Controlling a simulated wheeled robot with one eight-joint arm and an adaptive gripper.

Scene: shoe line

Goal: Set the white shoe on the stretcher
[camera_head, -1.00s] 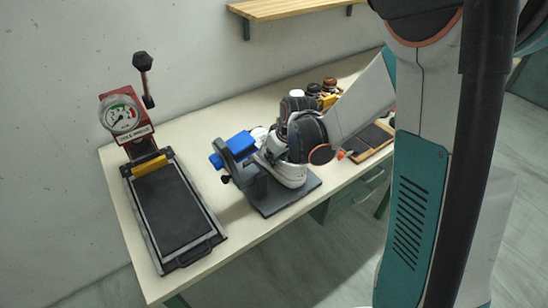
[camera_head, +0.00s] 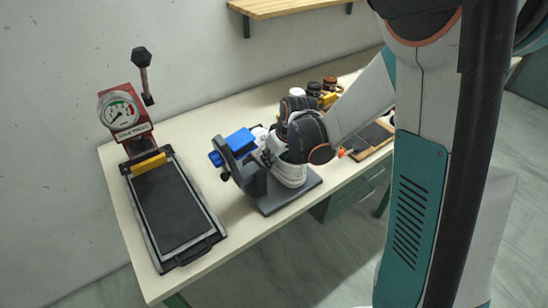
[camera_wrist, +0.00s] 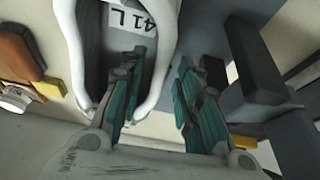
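The white shoe (camera_head: 290,175) is at the grey stretcher (camera_head: 312,182), low above or on its base plate; I cannot tell whether it touches. The stretcher has an upright with a blue part (camera_head: 240,140) left of the shoe. In the wrist view the white shoe (camera_wrist: 72,45) shows its opening, with a "41 L" label inside. My gripper (camera_wrist: 160,115) has its teal-padded fingers apart, one inside the opening and one outside, with the shoe's side wall between them. Gaps show beside the wall. In the head view my wrist hides the shoe's upper part and the fingertips.
A red press (camera_head: 122,112) with a gauge, lever and dark flat bed (camera_head: 172,205) stands on the left of the table (camera_head: 115,165). Brown jars (camera_head: 328,84) and a tray (camera_head: 372,140) lie behind and right of my wrist. A wooden shelf (camera_head: 290,8) is above.

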